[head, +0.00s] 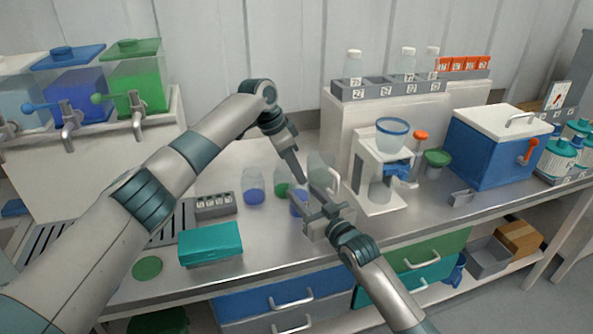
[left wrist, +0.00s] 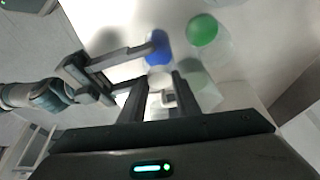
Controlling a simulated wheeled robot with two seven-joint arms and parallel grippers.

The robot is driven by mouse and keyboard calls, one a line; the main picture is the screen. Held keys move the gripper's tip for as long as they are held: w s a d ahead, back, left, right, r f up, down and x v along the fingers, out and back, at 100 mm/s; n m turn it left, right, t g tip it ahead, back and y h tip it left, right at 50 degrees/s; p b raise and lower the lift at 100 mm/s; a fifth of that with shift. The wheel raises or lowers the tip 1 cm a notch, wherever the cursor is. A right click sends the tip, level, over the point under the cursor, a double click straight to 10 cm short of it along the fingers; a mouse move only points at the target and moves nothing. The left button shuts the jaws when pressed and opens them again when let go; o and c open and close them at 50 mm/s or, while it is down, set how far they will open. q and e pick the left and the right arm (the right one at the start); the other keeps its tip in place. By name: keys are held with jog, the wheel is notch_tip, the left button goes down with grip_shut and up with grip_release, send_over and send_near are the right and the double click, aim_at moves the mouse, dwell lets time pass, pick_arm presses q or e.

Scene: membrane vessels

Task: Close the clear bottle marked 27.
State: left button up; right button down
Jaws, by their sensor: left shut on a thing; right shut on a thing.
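My left gripper (head: 297,178) points down from the upper left, shut. In the left wrist view a pale, whitish piece, which looks like a cap (left wrist: 160,82), shows between its fingers (left wrist: 158,92). My right gripper (head: 318,196) reaches in from the lower right, close beside the left gripper, and also shows in the left wrist view (left wrist: 150,66). It is shut on what looks like a clear bottle (head: 320,165), see-through and partly hidden. I cannot read the number 27 on it, nor tell whether cap and bottle touch.
Bottles with blue (head: 253,195) and green (head: 281,189) contents stand close by on the bench. A teal box (head: 210,243) and a small grey rack (head: 214,206) are to the left. A white device (head: 378,185) stands just right. Capped bottles stand on the raised rack (head: 390,88).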

pick_arm(q)
jog(key=m, duration=0.2)
jog(key=w+m+g, duration=0.1)
jog(key=shift+w+a+r+m, duration=0.1)
jog(key=shift+a+r+m, duration=0.1)
jog(key=shift+r+m, duration=0.1)
jog(key=shift+s+f+m+g, duration=0.25)
jog(key=shift+m+g, duration=0.25)
jog(key=shift+m, duration=0.4)
pick_arm(e)
jog(key=shift+s+f, duration=0.1)
pick_arm(q)
jog(key=o, duration=1)
jog(key=shift+d, duration=0.1)
jog(key=shift+s, duration=0.1)
jog(key=shift+r, duration=0.1)
jog(key=shift+s+r, duration=0.1)
jog(key=shift+r, duration=2.05)
